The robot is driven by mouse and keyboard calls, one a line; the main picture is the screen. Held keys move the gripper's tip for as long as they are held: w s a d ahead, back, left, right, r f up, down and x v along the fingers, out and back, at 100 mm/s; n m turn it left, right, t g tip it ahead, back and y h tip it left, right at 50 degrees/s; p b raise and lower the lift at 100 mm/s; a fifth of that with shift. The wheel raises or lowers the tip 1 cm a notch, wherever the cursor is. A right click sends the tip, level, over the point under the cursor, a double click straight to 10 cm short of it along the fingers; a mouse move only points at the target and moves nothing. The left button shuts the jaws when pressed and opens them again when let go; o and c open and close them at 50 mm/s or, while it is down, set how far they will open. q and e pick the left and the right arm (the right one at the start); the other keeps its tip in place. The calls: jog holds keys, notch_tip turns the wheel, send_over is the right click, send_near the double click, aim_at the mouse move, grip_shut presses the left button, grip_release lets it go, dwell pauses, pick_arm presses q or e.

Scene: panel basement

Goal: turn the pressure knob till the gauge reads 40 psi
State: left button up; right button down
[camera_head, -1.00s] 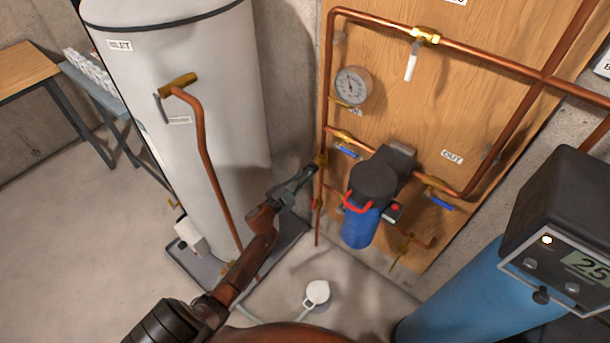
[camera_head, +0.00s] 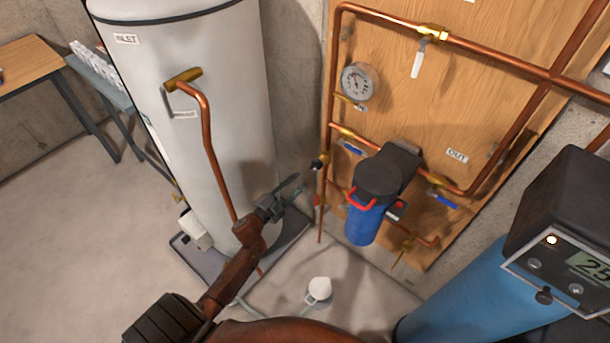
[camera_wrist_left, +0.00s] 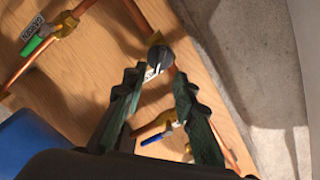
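The pressure knob (camera_head: 318,162) is a small black knob on a brass fitting of the vertical copper pipe, left of the wooden panel. It also shows in the left wrist view (camera_wrist_left: 160,57). The round white gauge (camera_head: 358,80) hangs above it on the panel; its needle points roughly upward, and the figures are too small to read. My left gripper (camera_head: 294,187) is left of and below the knob, apart from it. In the left wrist view its two green-black fingers (camera_wrist_left: 159,76) are spread, with the knob just beyond and between their tips. My right gripper is not in view.
A blue filter housing (camera_head: 362,225) with a black top hangs right of the knob, near copper pipes and blue-handled valves (camera_head: 444,202). A white tank (camera_head: 235,100) stands left. A blue cylinder (camera_head: 450,300) with a display stands right. A white cup-like object (camera_head: 319,290) is on the floor.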

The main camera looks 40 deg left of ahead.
pick_arm(q)
jog(key=shift+s+a, duration=0.2)
jog(key=shift+s, duration=2)
